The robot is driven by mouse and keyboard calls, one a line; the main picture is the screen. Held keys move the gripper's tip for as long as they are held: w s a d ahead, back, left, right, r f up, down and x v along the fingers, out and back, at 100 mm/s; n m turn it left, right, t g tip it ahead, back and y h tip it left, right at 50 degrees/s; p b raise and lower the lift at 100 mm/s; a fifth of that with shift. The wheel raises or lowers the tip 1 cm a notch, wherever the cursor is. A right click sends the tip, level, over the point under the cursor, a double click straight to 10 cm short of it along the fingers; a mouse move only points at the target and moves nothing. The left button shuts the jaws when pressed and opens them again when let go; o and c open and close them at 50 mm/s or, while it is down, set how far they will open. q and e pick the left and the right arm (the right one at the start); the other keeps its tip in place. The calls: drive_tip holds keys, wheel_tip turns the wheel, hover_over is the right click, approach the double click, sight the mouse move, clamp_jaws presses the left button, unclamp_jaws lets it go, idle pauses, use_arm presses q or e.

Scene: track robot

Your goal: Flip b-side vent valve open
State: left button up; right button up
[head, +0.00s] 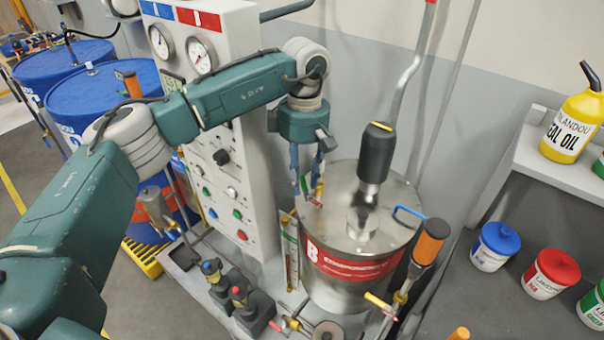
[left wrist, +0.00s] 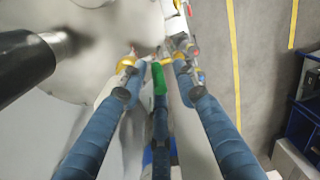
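The steel tank (head: 340,285) carries a red band with a white B. At the left of its lid is a small fitting with yellow and red parts (head: 318,190), partly hidden by my fingers; I take it for the b-side vent valve, but cannot tell its lever position. My left gripper (head: 308,196) points down over this spot, its blue fingers apart. My right gripper is not in view.
A dark cylindrical motor (head: 377,152) stands on the lid, right of my gripper. A panel with gauges and knobs (head: 222,150) is to the left. An orange-handled lever (head: 430,242) stands at the tank's front right. Paint pots (head: 495,247) are further right.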

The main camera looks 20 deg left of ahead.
use_arm(q)
drive_tip(key=shift+c, duration=0.5)
drive_tip(key=c, duration=0.5)
drive_tip(key=shift+w, duration=0.1)
clamp_jaws()
drive_tip(key=shift+s+d+f+t+y+b, duration=0.2)
drive_tip(key=shift+d+t+y+b, duration=0.3)
drive_tip(key=shift+y+b, duration=0.6)
drive_tip(key=shift+s+d+r+y, duration=0.1)
drive_tip(key=shift+d+r+y, duration=0.1)
drive_tip(key=shift+d+y, duration=0.2)
drive_tip(key=shift+a, duration=0.15)
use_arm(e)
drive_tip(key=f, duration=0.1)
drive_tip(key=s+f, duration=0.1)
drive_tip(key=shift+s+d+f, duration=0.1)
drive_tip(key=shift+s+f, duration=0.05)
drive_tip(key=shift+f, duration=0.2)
use_arm(q)
drive_tip(key=o, duration=0.6)
unclamp_jaws()
drive_tip(key=shift+s+a+r, duration=0.1)
drive_tip(key=shift+s, duration=0.05)
